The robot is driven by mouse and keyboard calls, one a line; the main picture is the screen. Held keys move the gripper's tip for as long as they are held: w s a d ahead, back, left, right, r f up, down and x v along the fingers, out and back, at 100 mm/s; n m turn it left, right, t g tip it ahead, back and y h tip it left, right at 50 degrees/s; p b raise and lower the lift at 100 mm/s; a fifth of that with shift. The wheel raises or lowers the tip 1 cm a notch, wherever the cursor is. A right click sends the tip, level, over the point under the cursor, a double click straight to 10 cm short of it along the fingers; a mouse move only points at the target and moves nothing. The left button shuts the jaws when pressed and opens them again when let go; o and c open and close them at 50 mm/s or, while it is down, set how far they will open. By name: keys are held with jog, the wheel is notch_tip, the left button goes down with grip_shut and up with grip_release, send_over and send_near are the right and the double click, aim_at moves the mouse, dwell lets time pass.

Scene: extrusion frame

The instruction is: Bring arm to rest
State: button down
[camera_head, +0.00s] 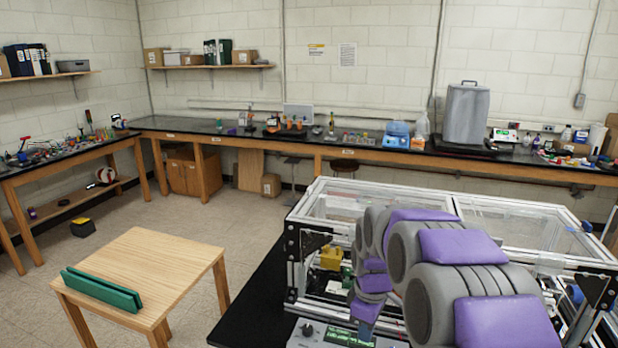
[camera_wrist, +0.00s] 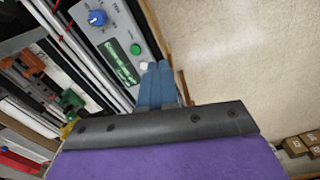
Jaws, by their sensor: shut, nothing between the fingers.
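My arm, grey with purple pads, shows at the right of the head view and reaches down in front of the extrusion frame (camera_head: 400,186). My gripper's blue fingers (camera_wrist: 155,88) are together and empty in the wrist view. They point toward a grey control box (camera_wrist: 108,38) with a blue knob, a green display and a green button. In the head view the control box (camera_head: 307,330) sits at the lower edge, partly hidden by my arm. The fingertips appear beside the box's edge in the wrist view; I cannot tell whether they touch it.
The clear-panelled frame stands on a black bench (camera_head: 250,305). A small wooden table (camera_head: 165,262) with a green slotted block (camera_head: 102,289) stands at left. Floor is open between it and the cluttered back counter (camera_head: 230,131). A yellow part (camera_head: 331,257) is inside the frame, near my arm.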

jog(key=s+d+r+m+g, duration=0.1)
jog(key=s+m, duration=1)
jog(key=s, duration=2.3)
jog(key=shift+d+r+m+g, duration=0.2)
jog(key=shift+r+m+g, duration=0.1)
jog(key=shift+r, duration=0.25)
